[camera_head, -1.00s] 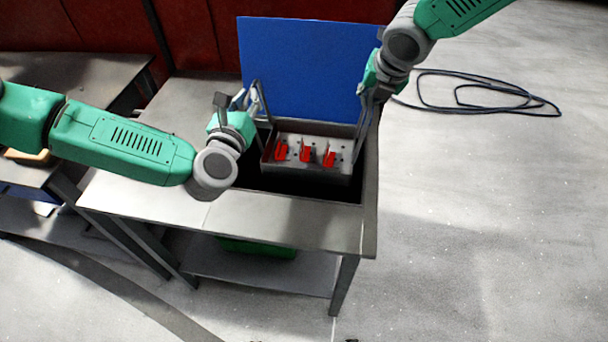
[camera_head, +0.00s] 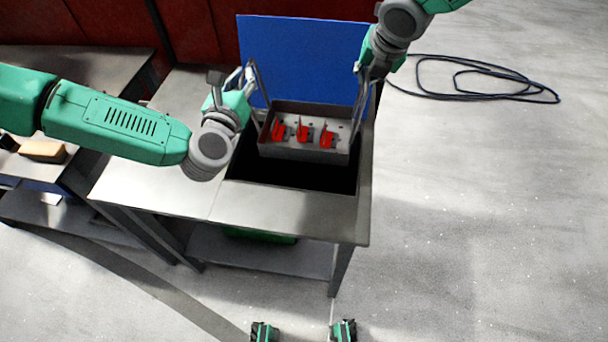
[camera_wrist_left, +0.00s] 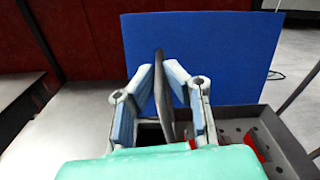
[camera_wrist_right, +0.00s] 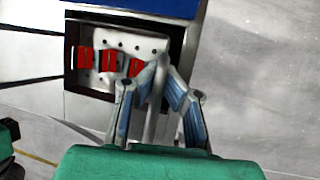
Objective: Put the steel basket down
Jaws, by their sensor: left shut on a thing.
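The steel basket (camera_head: 305,153) is a grey perforated tray with upright handles at its two ends and red parts inside. It hangs level above the dark tank opening (camera_head: 290,178) in the steel table. My left gripper (camera_head: 241,83) is shut on the left handle; the handle bar stands between its fingers in the left wrist view (camera_wrist_left: 162,90). My right gripper (camera_head: 366,72) is shut on the right handle, whose bar shows between its fingers in the right wrist view (camera_wrist_right: 157,85). The basket's underside is hidden.
A blue panel (camera_head: 300,55) stands upright behind the opening. Bare steel tabletop (camera_head: 150,185) lies left and in front of the opening. Another bench (camera_head: 75,75) stands at the left. A dark cable (camera_head: 480,95) lies coiled on the floor at the right.

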